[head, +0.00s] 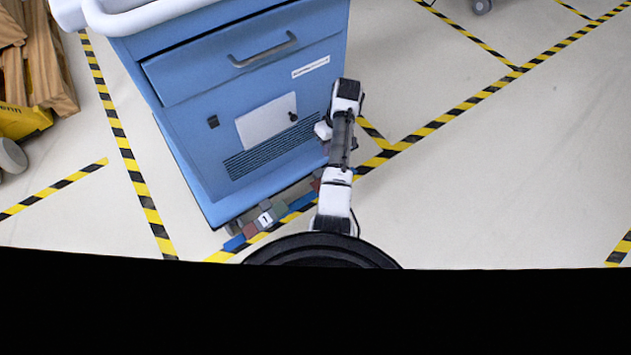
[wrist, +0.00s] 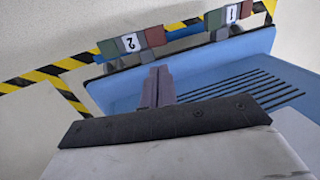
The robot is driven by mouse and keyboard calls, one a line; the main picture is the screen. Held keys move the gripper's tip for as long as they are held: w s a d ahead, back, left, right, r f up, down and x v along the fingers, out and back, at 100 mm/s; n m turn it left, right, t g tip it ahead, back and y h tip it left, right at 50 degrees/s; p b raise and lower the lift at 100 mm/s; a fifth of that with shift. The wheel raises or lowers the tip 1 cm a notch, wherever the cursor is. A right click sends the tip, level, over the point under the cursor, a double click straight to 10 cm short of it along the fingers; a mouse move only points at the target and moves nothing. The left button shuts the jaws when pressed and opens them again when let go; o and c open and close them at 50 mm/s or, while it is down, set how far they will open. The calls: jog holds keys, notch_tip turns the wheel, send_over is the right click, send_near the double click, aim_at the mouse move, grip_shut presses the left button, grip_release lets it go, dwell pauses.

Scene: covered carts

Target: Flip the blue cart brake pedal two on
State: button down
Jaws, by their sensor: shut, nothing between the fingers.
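The blue cart (head: 215,120) stands left of my arm in the head view, and its blue front with dark vent slots shows in the wrist view (wrist: 215,75). Pedal two, with a white "2" label (wrist: 131,42) between a green block and a red block, sits along the cart's lower edge in the wrist view. My gripper (wrist: 157,72) is shut and empty, its tips just below the red side of pedal two in that picture. Contact and the pedal's tilt cannot be told. In the head view my arm mostly hides pedal two and the fingers.
Pedal one, with a white "1" label (head: 265,218), sits on the same lower edge to the left; it also shows in the wrist view (wrist: 232,13).

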jog(key=shift+b+x, duration=0.5)
jog(key=shift+x, duration=0.45)
jog(key=shift+w+d+f, duration=0.1)
jog(key=shift+w+d, duration=0.05)
jog(key=shift+d, duration=0.1)
jog(key=b+x, duration=0.3)
jog(key=x, duration=1.1)
